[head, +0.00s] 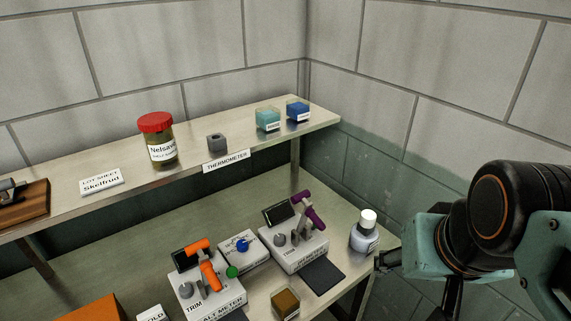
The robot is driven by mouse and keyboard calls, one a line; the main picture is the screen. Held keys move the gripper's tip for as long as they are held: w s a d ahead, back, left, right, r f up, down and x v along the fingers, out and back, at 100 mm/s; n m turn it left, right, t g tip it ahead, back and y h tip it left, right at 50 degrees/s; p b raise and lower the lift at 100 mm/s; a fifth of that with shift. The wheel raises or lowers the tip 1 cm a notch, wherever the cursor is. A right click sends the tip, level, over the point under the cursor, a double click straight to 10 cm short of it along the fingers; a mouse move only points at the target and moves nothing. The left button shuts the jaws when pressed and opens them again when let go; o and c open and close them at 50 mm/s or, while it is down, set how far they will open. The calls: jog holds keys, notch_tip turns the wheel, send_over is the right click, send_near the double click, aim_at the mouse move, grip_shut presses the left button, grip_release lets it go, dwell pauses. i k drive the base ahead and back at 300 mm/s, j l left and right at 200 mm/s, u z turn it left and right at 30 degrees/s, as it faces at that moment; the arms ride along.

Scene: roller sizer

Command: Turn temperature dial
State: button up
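Several small bench devices stand on the lower bench. A meter with an orange handle (207,272) has a grey knob and labels that seem to read "TRIM" and "SALT METER". A white box with a blue knob (242,244) sits behind it to the right. Another device with a purple handle (306,207) has a dark screen and a grey knob (279,239). I cannot tell which knob is the temperature dial. My gripper (384,262) is at the right, beside the white-capped bottle and apart from the knobs; its fingers are small and partly hidden.
A white-capped bottle (365,231) stands near the bench's right edge. A brown block (285,303) and dark pads lie in front. The upper shelf (118,164) holds a red-lidded jar (160,140), a grey cube (217,142) above a "THERMOMETER" label, and teal (268,119) and blue (298,109) cubes.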

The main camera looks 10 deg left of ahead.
aim_at(241, 245)
jog(key=j+u, duration=0.1)
jog(key=u, duration=0.95)
jog(key=i+z, duration=0.15)
jog(key=z, duration=0.25)
jog(key=i+l+z, duration=0.1)
jog(key=z, duration=0.3)
jog(key=i+l, duration=0.15)
jog(key=i+l+z, duration=0.1)
jog(key=l, duration=0.3)
jog(key=k+j, duration=0.3)
jog(key=j, duration=0.15)
jog(key=k+j, duration=0.25)
jog(key=j, duration=0.15)
jog(key=i+l+u, duration=0.1)
jog(key=i, duration=0.25)
jog(key=l, duration=0.1)
